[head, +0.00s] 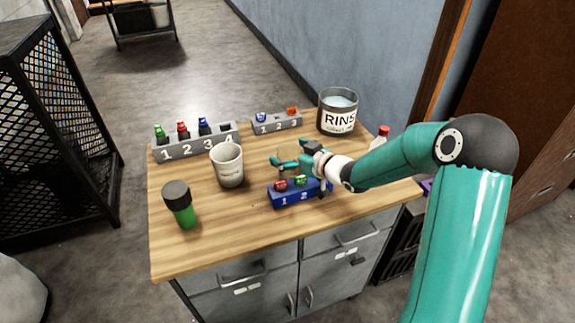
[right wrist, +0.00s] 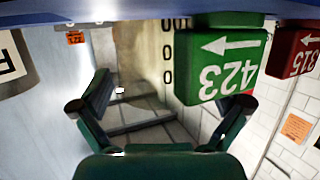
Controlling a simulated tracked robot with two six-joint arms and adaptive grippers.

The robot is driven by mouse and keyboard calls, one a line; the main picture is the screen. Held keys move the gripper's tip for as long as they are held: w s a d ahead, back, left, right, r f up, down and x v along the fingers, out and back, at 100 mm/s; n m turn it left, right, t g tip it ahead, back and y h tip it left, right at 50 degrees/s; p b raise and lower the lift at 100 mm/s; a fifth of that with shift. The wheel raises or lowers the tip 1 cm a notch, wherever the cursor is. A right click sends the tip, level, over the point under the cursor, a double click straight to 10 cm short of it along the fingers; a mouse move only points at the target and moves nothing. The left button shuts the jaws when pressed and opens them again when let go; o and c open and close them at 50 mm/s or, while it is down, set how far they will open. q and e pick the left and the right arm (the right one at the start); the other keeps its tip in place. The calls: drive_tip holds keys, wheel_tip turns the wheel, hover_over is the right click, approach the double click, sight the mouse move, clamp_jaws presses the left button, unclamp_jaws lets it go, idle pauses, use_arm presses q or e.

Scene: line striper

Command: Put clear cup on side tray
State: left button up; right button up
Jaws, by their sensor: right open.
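A faint see-through shape, apparently the clear cup (head: 289,153), stands on the wooden table top at my right gripper's fingers. In the right wrist view dark graduation marks, apparently on the clear cup (right wrist: 167,52), show beyond and between the fingers. My right gripper (head: 286,165) is open, low over the table behind the blue rack. Its two fingers are spread apart in the right wrist view (right wrist: 160,108). Whether they touch the cup I cannot tell. I cannot make out a side tray. My left gripper is out of view.
A blue rack (head: 295,198) with red and green pieces sits just in front of the gripper. A white mug (head: 228,168), a green dark-capped bottle (head: 181,207), two grey numbered racks and a rinse bucket (head: 338,112) surround it.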

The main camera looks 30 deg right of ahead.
drive_tip(key=c, duration=1.3)
